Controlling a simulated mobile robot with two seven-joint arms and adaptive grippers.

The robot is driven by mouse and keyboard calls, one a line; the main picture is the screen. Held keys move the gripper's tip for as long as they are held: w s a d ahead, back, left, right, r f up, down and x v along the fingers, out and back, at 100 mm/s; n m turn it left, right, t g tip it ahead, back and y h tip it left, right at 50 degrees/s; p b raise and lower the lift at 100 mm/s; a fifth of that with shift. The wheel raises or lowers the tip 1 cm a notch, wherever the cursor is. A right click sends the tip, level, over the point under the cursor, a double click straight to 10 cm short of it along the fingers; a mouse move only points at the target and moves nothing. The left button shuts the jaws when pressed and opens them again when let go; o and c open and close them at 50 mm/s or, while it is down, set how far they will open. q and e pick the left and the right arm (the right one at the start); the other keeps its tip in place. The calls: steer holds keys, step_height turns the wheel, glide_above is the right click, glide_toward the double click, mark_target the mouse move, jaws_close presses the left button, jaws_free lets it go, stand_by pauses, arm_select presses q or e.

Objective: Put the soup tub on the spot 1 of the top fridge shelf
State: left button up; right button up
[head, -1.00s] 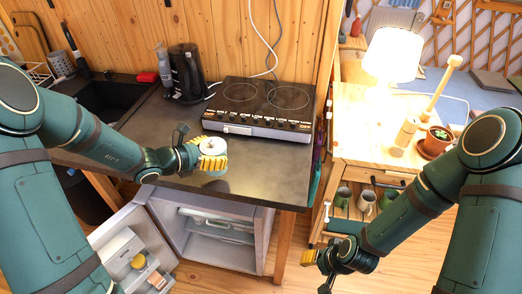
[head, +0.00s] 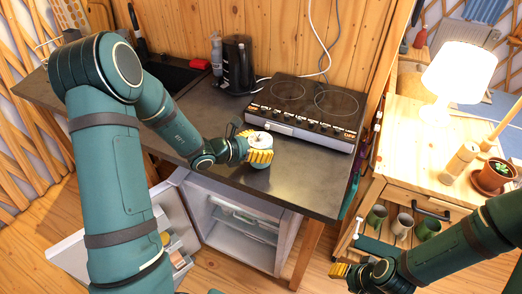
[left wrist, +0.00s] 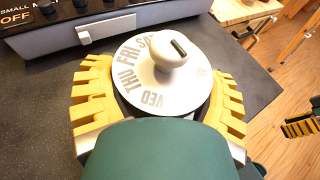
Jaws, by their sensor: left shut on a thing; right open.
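The soup tub (head: 261,137) is a small round tub with a white lid, over the front part of the dark counter. The left wrist view shows its lid with a knob and day letters (left wrist: 150,95). My left gripper (head: 260,155) is shut around its sides with yellow fingers. I cannot tell whether its base touches the counter. The fridge (head: 285,245) stands open under the counter, its door (head: 165,200) swung out to the left. Its top shelf (head: 245,213) shows partly; no spot marks are readable. My right gripper (head: 345,271) is open and empty at the lower right.
A two-plate cooker (head: 310,130) stands behind the tub, with a black kettle (head: 238,65) to its left. The counter edge (head: 300,207) overhangs the fridge. A wooden cabinet (head: 400,180) with a lit lamp and hanging mugs stands at right. Floor is bare between fridge and cabinet.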

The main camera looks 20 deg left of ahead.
arm_select(q)
steer(key=shift+f, duration=0.8)
steer(key=shift+f, duration=0.1)
steer(key=shift+f+b, duration=0.15)
steer(key=shift+b, duration=0.15)
steer(key=o, duration=1.2)
